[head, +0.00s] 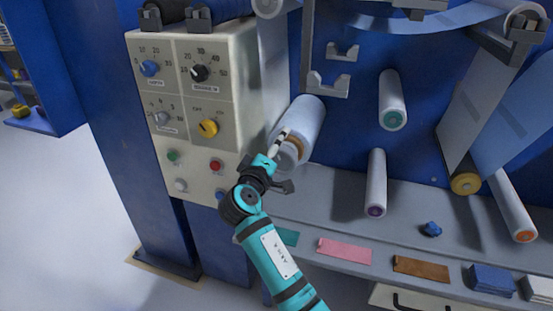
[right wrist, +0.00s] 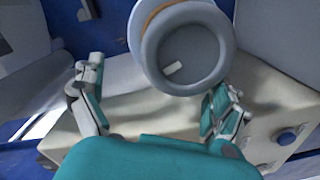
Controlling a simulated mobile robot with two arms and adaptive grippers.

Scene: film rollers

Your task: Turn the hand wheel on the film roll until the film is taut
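The film roll (head: 305,118) is a pale blue-white cylinder sticking out of the blue machine wall, with an orange-brown band near its front end. The hand wheel (head: 290,156) is at its front, partly hidden by my right gripper (head: 283,165). In the right wrist view the hand wheel (right wrist: 205,48) is a round grey dish with a small white peg (right wrist: 173,69) on its face. My right gripper (right wrist: 158,100) is open, fingers spread wide, with the wheel beyond and above the gap. No contact with the peg shows. My left gripper is out of view.
A beige control panel (head: 222,120) with knobs and buttons stands close left of the roll. Other rollers (head: 392,100) and (head: 376,185) project on the right. A grey ledge (head: 335,215) below carries coloured patches and a small blue object (head: 431,229).

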